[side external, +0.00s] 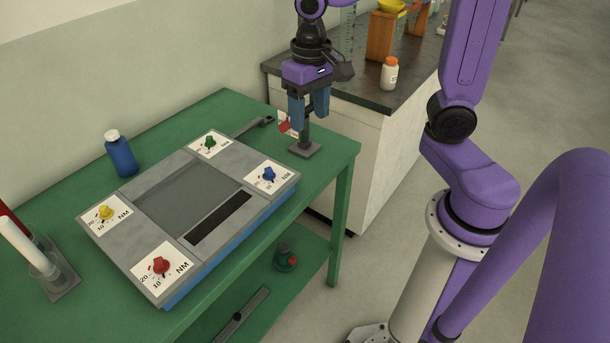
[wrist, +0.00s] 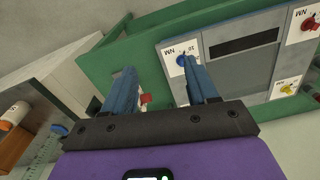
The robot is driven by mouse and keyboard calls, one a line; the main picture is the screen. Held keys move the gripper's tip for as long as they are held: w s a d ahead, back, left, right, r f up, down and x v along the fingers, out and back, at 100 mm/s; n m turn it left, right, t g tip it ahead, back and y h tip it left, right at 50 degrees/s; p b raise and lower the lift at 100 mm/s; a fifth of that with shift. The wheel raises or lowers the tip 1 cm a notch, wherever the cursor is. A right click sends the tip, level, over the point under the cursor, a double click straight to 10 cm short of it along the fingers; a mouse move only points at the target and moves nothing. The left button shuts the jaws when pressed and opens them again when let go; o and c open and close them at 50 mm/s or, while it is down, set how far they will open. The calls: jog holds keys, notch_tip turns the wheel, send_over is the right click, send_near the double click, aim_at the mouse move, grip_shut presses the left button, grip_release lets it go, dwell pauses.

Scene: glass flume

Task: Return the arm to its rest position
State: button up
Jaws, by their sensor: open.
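My gripper (side external: 309,112) hangs fingers-down over the far right end of the green table (side external: 345,150), past the blue-knob corner of the grey panel. Its two blue fingers are apart, and it also shows in the wrist view (wrist: 160,85). A small stand (side external: 305,150) with a dark square base is right below the fingers. A small red-and-white piece (side external: 284,124) is beside the fingers and shows between them in the wrist view (wrist: 146,100). I cannot tell whether the fingers touch it. Nothing is seen gripped.
The grey panel (side external: 172,252) has yellow, green, blue and red dial knobs. A blue bottle (side external: 121,156) stands behind it, and tubes (side external: 27,248) stand at the left. A dark-topped counter (side external: 358,92) with a white orange-capped bottle (side external: 389,74) is close at the right.

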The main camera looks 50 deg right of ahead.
jog(key=s+a+f+n, duration=0.1)
jog(key=s+f+n, duration=0.2)
jog(key=s+n, duration=1.1)
jog(key=s, duration=0.3)
jog(key=shift+s, duration=0.3)
dwell(0.6)
